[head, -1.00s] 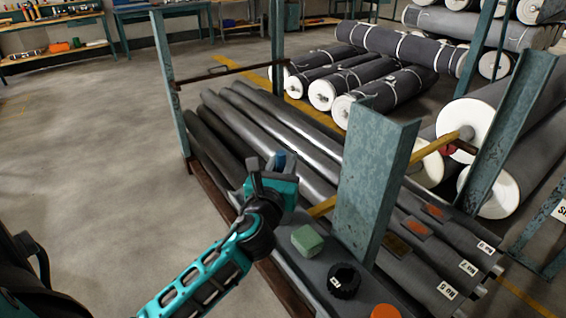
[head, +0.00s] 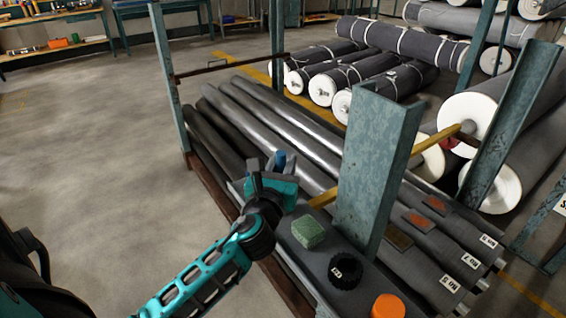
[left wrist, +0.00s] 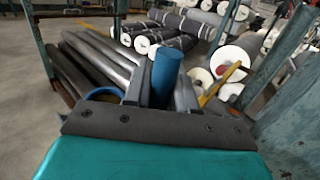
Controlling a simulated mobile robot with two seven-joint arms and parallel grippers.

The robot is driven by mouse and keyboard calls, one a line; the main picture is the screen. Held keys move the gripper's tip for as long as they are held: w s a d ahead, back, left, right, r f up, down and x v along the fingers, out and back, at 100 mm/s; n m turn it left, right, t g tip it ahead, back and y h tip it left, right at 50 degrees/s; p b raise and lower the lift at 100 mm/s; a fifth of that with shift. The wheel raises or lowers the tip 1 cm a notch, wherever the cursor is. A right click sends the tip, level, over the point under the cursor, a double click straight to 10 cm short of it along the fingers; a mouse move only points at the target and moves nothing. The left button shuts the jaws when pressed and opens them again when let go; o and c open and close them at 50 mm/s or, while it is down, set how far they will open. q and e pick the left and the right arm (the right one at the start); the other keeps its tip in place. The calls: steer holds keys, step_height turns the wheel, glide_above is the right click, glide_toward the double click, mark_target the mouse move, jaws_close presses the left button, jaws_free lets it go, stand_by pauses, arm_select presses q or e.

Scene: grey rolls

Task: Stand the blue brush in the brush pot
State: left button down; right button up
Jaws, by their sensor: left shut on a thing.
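In the left wrist view the brush shows as a plain blue cylinder standing up between the two fingers (left wrist: 160,92). In the head view only a bit of blue (head: 281,160) shows at the fingers. A round blue-rimmed thing with a tan inside (left wrist: 102,92) lies just left of the fingers in the left wrist view. I cannot tell whether it is the brush pot. My right gripper is not in view.
A green block (head: 308,231), a black ring with a label (head: 345,271) and an orange round thing (head: 388,306) sit on the grey shelf (head: 318,265). A teal upright post (head: 372,165) stands close right of my gripper. Long grey rolls (head: 270,125) lie behind.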

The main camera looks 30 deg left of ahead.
arm_select(q)
steer(key=c, duration=0.8)
jaws_free()
steer(key=shift+f, duration=0.1)
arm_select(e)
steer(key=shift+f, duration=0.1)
arm_select(q)
steer(key=shift+v, duration=0.9)
steer(key=b+v, duration=0.1)
steer(key=v, duration=1)
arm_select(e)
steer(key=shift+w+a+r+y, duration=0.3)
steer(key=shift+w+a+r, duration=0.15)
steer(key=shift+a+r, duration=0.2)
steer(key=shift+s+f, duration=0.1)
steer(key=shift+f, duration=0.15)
